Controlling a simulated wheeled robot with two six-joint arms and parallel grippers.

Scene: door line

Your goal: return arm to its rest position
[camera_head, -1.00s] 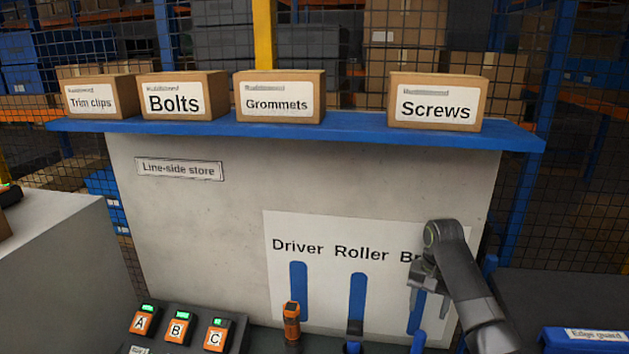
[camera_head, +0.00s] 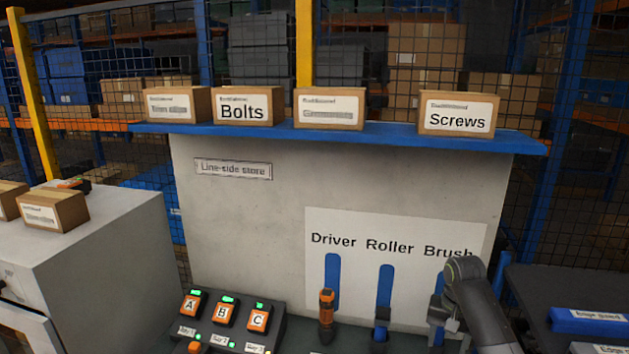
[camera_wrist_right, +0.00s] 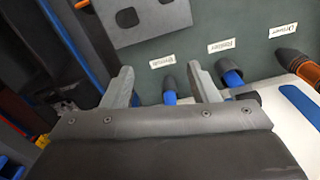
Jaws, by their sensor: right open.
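My right arm comes in from the lower right of the head view, and its gripper (camera_head: 440,322) is in front of the Brush place of the tool board (camera_head: 350,230). In the right wrist view the two fingers of my right gripper (camera_wrist_right: 163,85) stand apart, with nothing held between them. The orange driver (camera_head: 326,315) stands below the Driver label. My left gripper is not in view.
A blue shelf (camera_head: 390,133) above the board carries several labelled boxes, among them Screws (camera_head: 458,114). Lit units A, B and C (camera_head: 222,314) stand at lower left. A blue Edge guard bin (camera_head: 590,322) is at right. A pale cabinet (camera_head: 110,250) stands at left.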

